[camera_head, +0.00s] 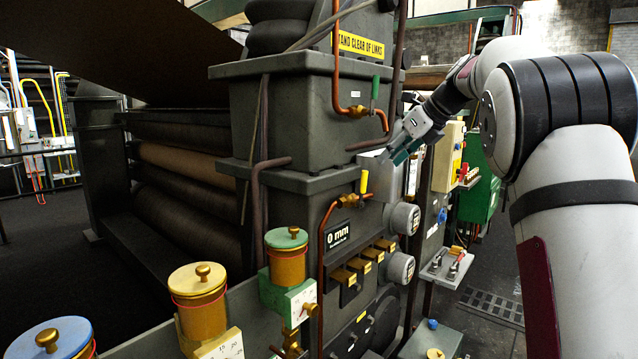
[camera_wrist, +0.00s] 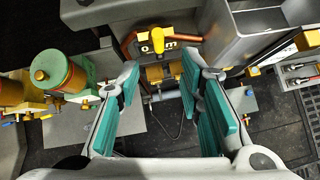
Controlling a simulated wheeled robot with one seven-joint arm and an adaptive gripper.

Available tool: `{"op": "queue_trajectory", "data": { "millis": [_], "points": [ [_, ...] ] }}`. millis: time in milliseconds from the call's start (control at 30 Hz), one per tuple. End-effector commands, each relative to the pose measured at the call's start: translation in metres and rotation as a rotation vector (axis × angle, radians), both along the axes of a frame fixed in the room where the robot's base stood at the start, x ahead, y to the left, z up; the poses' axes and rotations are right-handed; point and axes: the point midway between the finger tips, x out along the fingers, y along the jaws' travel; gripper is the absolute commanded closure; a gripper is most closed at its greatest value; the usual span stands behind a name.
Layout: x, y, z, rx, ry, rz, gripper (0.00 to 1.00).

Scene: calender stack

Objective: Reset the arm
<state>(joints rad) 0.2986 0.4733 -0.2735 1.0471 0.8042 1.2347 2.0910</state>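My arm reaches in from the right of the head view, bent at the elbow. My gripper (camera_head: 396,157) is in front of the dark machine column (camera_head: 285,115), beside its right side. In the wrist view my gripper (camera_wrist: 158,75) has its two teal-padded fingers spread wide apart. Nothing is held between them. The yellow-handled valve (camera_wrist: 158,42) shows beyond the gap between the fingers, and it also shows in the head view (camera_head: 364,182), below and left of my gripper. Whether the fingertips touch the machine cannot be told.
A "0 mm" panel (camera_head: 338,236) and round gauges (camera_head: 404,219) sit below my gripper. A copper pipe with a green-handled valve (camera_head: 375,88) is close above left. A yellowish control box (camera_head: 447,157) stands to the right.

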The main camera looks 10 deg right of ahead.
Motion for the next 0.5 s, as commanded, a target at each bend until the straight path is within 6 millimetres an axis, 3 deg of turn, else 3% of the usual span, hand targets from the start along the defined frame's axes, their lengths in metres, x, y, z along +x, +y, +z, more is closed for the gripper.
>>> {"op": "queue_trajectory", "data": {
  "millis": [133, 233, 500],
  "points": [
    [-0.008, 0.006, 0.004, -0.032, -0.010, 0.032, 0.66],
    [-0.031, 0.022, 0.010, -0.124, -0.035, 0.131, 0.66],
    [-0.135, 0.085, 0.005, -0.524, -0.131, 0.603, 0.66]
  ]
}}
